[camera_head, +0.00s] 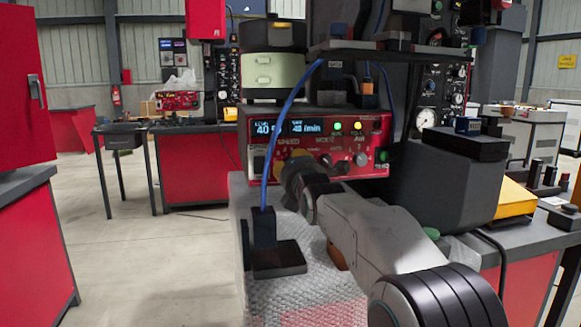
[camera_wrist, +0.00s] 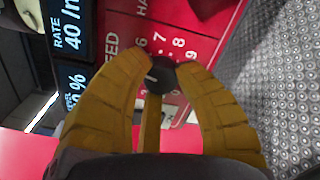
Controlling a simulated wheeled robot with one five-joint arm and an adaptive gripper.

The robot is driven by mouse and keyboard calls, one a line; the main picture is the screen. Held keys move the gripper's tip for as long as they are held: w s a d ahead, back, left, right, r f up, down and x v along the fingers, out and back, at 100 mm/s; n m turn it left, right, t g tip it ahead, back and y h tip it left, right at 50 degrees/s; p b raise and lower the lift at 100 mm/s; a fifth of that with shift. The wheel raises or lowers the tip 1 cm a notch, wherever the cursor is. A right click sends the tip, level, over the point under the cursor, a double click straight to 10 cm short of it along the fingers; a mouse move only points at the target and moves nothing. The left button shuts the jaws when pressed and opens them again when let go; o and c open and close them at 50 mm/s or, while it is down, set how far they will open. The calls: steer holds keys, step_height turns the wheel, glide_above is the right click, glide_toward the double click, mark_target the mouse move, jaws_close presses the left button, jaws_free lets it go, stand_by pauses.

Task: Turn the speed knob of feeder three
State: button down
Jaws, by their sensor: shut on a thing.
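The red feeder control box (camera_head: 374,128) faces me in the head view, with two lit blue displays and several knobs. The speed knob (camera_wrist: 158,77) is a dark round knob with a light pointer mark, seen in the wrist view beside a printed number scale. My gripper (camera_wrist: 165,71) has its yellow fingers closed on both sides of this knob. In the head view my gripper (camera_head: 284,162) is at the left part of the panel, under the SPEED label, and hides the knob. I cannot read a feeder number on the box.
Another dark knob (camera_wrist: 207,22) is close by in the wrist view. A blue cable (camera_head: 281,126) arches down in front of the box's left part to a small dark stand (camera_head: 278,259) on the textured bench top. A dark block (camera_head: 440,180) stands to the right.

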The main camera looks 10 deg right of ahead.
steer(key=shift+d+r, duration=0.1)
steer(key=shift+r, duration=0.2)
steer(key=c, duration=1.3)
jaws_free()
steer(key=shift+d, duration=0.1)
steer(key=o, duration=0.4)
steer(key=shift+f, duration=0.2)
steer(key=shift+s, duration=6)
